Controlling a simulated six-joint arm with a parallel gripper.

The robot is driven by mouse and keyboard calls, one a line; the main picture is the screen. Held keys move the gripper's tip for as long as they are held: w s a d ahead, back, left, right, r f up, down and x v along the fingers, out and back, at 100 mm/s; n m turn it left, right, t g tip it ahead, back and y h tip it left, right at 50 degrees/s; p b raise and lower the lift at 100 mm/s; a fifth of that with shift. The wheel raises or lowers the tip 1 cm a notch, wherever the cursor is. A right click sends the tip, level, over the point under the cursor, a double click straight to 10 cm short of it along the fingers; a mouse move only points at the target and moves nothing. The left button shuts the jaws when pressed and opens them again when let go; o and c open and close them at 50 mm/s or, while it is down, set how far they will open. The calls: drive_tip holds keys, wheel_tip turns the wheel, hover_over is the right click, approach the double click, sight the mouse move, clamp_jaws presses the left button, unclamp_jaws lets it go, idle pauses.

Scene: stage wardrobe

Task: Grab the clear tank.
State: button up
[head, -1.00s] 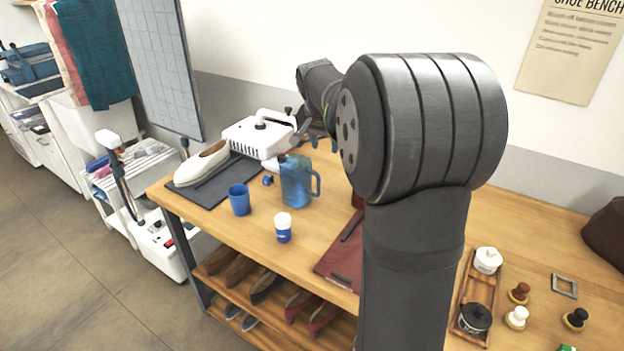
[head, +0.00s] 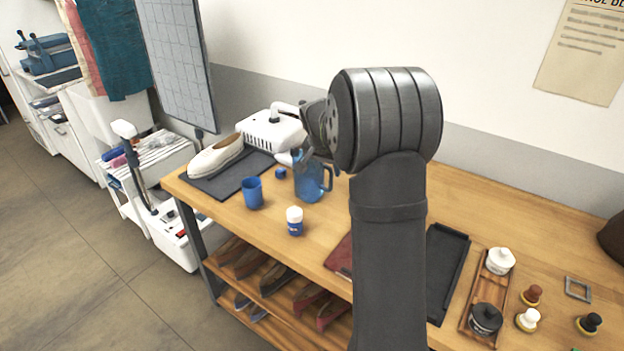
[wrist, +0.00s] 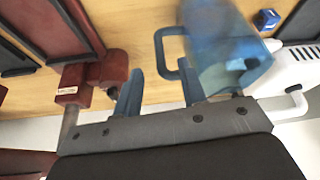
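The clear tank (head: 310,187) is a see-through blue jug with a side handle, standing on the wooden bench. In the wrist view the tank (wrist: 228,60) is at upper right, its handle (wrist: 161,50) pointing left. My gripper (wrist: 161,72) is open, its two blue-grey fingers apart and empty. The handle shows just beyond and between the fingertips; I see no grip on it. In the head view my gripper (head: 314,163) is at the tank's upper part, partly hidden by my own arm.
A white appliance (head: 270,131) stands behind the tank. A pale shoe (head: 215,157) lies on a dark mat (head: 222,181) to the left. A blue cup (head: 253,194) and a white-capped bottle (head: 295,222) stand in front. In the wrist view dark red pieces (wrist: 105,72) lie left of the fingers.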

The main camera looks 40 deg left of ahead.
sight(330, 176)
drive_tip(key=x, duration=0.5)
drive_tip(key=shift+w+f, duration=0.1)
drive_tip(key=shift+f, duration=0.3)
clamp_jaws()
drive_tip(key=shift+r, duration=0.15)
